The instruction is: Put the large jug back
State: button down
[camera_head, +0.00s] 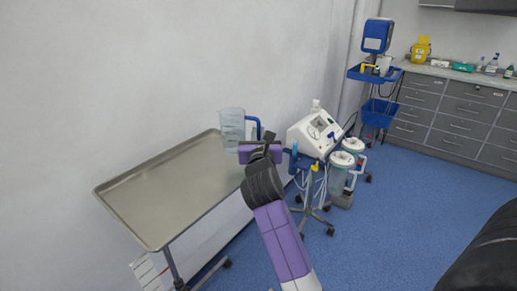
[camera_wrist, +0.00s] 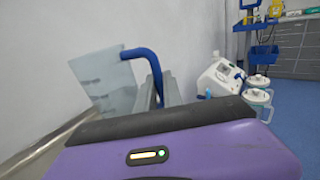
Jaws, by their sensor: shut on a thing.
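The large jug (camera_head: 232,129) is clear with a blue handle. In the head view it is upright at the far right end of the metal tray table (camera_head: 160,204); I cannot tell whether its base touches the tray. My gripper (camera_head: 262,137) is at the handle, on the jug's right side, and is shut on it. In the wrist view the jug (camera_wrist: 106,82) stands left of centre and looks tilted, with its blue handle (camera_wrist: 146,62) by the grey fingers (camera_wrist: 159,92). My wrist hides the lower part of the jug there.
The rest of the tray is bare. A white medical device (camera_head: 314,131) on a wheeled stand and lidded canisters (camera_head: 342,168) stand close on the right. A wall runs behind the tray. A blue trolley (camera_head: 376,75) and grey drawers (camera_head: 455,112) are farther back. Blue floor lies open at right.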

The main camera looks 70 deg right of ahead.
jog(key=shift+f+b, duration=0.5)
jog(key=shift+f, duration=1.6)
jog(key=shift+f, duration=0.15)
jog(key=c, duration=1.5)
grip_release()
